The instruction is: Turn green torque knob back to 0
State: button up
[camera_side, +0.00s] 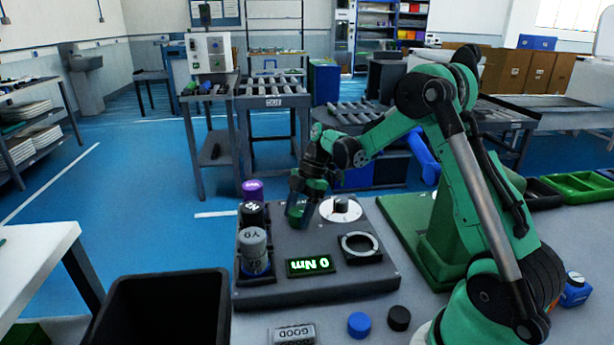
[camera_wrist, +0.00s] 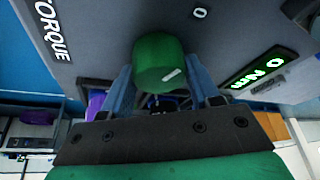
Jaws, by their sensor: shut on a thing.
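The green torque knob (camera_wrist: 158,60) sits on the dark panel (camera_wrist: 100,25), between the two blue-grey fingers of my gripper (camera_wrist: 160,72). The fingers are shut on its sides. A short white mark shows on the knob's lower right, facing the camera. A printed 0 is on the panel up and right of the knob, and the word TORQUE is at the left. The green display (camera_wrist: 259,73) reads 0 Nm. In the side view my gripper (camera_side: 300,207) reaches down to the panel, and the display (camera_side: 310,265) also reads 0 Nm. My fingers largely hide the knob there.
Several capped cylinders (camera_side: 255,250) stand in slots at the panel's left. A white dial (camera_side: 341,209) and a ring fixture (camera_side: 360,246) are at its right. A black bin (camera_side: 165,310) stands at front left. Blue (camera_side: 360,324) and black (camera_side: 398,318) caps lie in front.

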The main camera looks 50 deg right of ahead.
aim_at(299, 211)
jog(key=shift+n+g, duration=0.6)
jog(key=shift+n, duration=1)
jog(key=o, duration=1.3)
jog(key=shift+r, duration=0.1)
jog(key=shift+v, duration=2.75)
